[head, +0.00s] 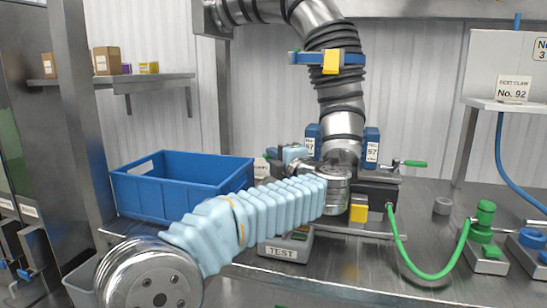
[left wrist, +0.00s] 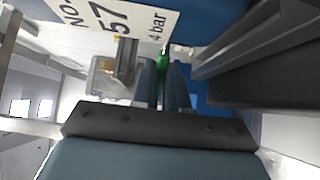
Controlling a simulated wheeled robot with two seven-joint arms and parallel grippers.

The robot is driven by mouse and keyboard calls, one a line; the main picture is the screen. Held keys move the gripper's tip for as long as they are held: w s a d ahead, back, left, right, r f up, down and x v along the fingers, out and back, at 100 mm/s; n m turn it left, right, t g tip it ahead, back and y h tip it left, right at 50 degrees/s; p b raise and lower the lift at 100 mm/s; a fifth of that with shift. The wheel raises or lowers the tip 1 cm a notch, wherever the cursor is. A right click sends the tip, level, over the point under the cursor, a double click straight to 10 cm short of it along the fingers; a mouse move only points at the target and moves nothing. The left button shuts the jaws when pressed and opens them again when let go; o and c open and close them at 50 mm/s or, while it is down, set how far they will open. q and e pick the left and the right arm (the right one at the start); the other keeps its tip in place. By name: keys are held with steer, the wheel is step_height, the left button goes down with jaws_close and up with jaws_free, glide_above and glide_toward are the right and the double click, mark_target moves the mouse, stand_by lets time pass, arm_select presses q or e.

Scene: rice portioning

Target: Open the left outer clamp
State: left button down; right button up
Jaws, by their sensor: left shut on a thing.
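The left outer clamp is mostly hidden behind my left arm and gripper in the head view. In the left wrist view a green piece (left wrist: 163,57), probably its handle, shows at the tips of my fingers. My left gripper (left wrist: 165,85) is shut on it. In the head view the same gripper (head: 284,158) is at the left side of the machine, partly hidden. A blue plate (head: 312,141) with a number label stands just right of it. A white label reading 57 and 4 bar (left wrist: 115,22) is close by in the left wrist view. My right gripper is out of view.
A blue crate (head: 180,206) stands left. A similar clamp with a green handle (head: 413,163) is on the machine's right side. A ribbed hose (head: 340,80) hangs above. A TEST box (head: 284,250) is in front. A green hose (head: 425,275) loops across the right bench.

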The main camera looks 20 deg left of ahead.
arm_select(q)
steer(key=shift+d+f, duration=0.1)
stand_by(0.4)
steer(key=c, duration=1.2)
jaws_free()
steer(key=shift+y, duration=0.3)
steer(key=shift+o, duration=0.2)
